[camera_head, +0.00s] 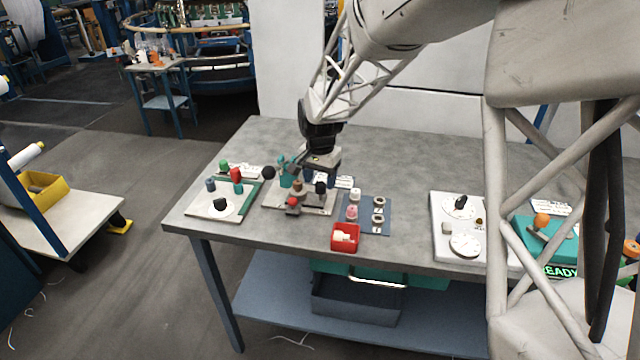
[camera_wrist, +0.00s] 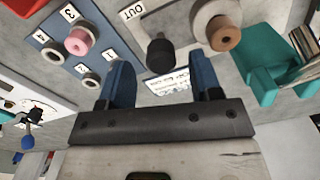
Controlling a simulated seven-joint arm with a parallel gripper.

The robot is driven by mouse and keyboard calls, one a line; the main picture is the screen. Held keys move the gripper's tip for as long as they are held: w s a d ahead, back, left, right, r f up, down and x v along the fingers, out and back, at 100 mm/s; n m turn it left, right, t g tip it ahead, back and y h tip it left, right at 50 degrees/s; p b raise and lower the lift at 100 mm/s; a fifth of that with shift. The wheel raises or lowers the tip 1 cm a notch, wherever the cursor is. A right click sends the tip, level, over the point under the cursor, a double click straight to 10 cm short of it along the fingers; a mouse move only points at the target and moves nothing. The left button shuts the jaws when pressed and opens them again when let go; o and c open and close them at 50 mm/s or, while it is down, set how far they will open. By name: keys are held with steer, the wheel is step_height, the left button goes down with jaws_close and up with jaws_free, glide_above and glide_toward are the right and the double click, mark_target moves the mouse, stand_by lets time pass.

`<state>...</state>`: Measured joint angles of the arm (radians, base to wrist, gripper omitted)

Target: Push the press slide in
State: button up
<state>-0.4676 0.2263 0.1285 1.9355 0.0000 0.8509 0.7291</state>
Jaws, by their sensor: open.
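In the wrist view a black knob (camera_wrist: 160,52) stands beside a white "OUT" label (camera_wrist: 131,12); it looks like the press slide's handle. It also shows in the head view (camera_head: 320,187) at the right of a grey plate (camera_head: 272,200). A round post with a brown end (camera_wrist: 222,32) is close to it. My gripper (camera_wrist: 163,80) is open and empty, its two blue fingers apart. In the wrist view the knob appears ahead of the gap between them. In the head view my gripper (camera_head: 318,174) hangs over the back of the plate. Contact with the knob cannot be told.
A teal clamp-like part (camera_wrist: 265,72) stands beside the post. A blue numbered panel (camera_head: 382,226) with a pink cap (camera_head: 352,212) and a red bin (camera_head: 345,238) lie to the right. A board with colored knobs (camera_head: 195,211) is at left. The bench is clear between panel and white dial box (camera_head: 440,215).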

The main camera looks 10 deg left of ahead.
steer(key=shift+r, duration=2.75)
steer(key=shift+c, duration=0.3)
steer(key=shift+d, duration=0.1)
steer(key=c, duration=0.5)
steer(key=shift+s+d+f+m+y, duration=0.15)
steer(key=shift+d+m, duration=0.1)
steer(key=shift+m, duration=0.25)
steer(key=shift+d+f+m+y, duration=0.15)
steer(key=shift+d+m, duration=0.1)
steer(key=shift+m, duration=0.25)
steer(key=c, duration=0.4)
steer(key=d+m+y, duration=0.1)
steer(key=m, duration=0.2)
steer(key=d+m+y, duration=0.1)
steer(key=d+m, duration=0.1)
steer(key=m, duration=0.1)
steer(key=s+d+f+m, duration=0.1)
steer(key=m, duration=0.2)
steer(key=shift+d+y, duration=0.25)
steer(key=shift+y, duration=0.15)
jaws_close()
steer(key=m, duration=0.1)
steer(key=d+m, duration=0.1)
steer(key=m+y, duration=0.1)
steer(key=m, duration=0.1)
steer(key=shift+d+f, duration=0.2)
steer(key=shift+d, duration=0.1)
